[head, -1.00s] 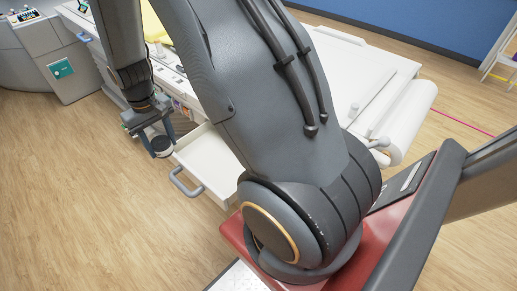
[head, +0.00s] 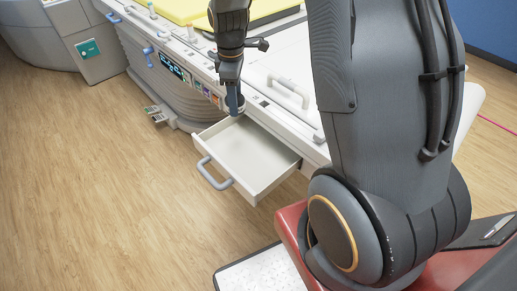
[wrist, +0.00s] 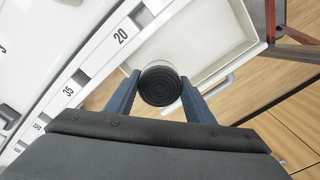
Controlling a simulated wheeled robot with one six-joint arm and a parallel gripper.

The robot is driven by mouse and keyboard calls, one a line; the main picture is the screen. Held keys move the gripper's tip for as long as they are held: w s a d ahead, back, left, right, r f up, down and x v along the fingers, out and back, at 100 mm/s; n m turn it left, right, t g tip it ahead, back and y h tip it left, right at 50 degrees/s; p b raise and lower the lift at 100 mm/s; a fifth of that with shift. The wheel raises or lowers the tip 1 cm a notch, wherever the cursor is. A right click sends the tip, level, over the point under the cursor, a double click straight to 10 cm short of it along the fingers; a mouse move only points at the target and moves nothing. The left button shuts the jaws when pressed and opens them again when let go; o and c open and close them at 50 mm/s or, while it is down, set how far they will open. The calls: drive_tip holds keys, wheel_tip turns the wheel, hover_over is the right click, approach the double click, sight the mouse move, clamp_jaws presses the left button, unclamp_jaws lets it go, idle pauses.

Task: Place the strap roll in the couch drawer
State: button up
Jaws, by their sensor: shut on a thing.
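The strap roll (wrist: 160,86) is a black coil with ringed layers, seen end-on in the wrist view. My gripper (wrist: 158,90) is shut on it, with one blue-grey finger on each side. In the head view, my gripper (head: 234,104) is above the back left corner of the couch drawer (head: 250,152), beside the couch side. The drawer is pulled out, white, with a grey loop handle, and its visible floor is empty. In the wrist view the drawer (wrist: 205,35) lies beyond and below the roll. The roll is mostly hidden by the fingers in the head view.
The white couch (head: 290,75) has a grab bar (head: 288,92) on top and a yellow pad (head: 185,8) at the back. A foot pedal (head: 155,114) is low at its side. A number scale (wrist: 95,65) runs along the couch edge. Wooden floor (head: 110,200) at left is clear.

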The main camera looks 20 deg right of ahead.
sight(241, 140)
drive_tip(key=n, duration=0.2)
drive_tip(key=r+n, duration=0.1)
drive_tip(key=n, duration=0.1)
drive_tip(key=r+n+b, duration=0.1)
drive_tip(key=n, duration=0.2)
drive_tip(key=shift+w+d+r, duration=0.1)
drive_tip(key=shift+w+d, duration=0.3)
wheel_tip(241, 140, down, 18)
drive_tip(key=p, duration=0.4)
drive_tip(key=o, duration=1)
drive_tip(key=shift+o, duration=0.3)
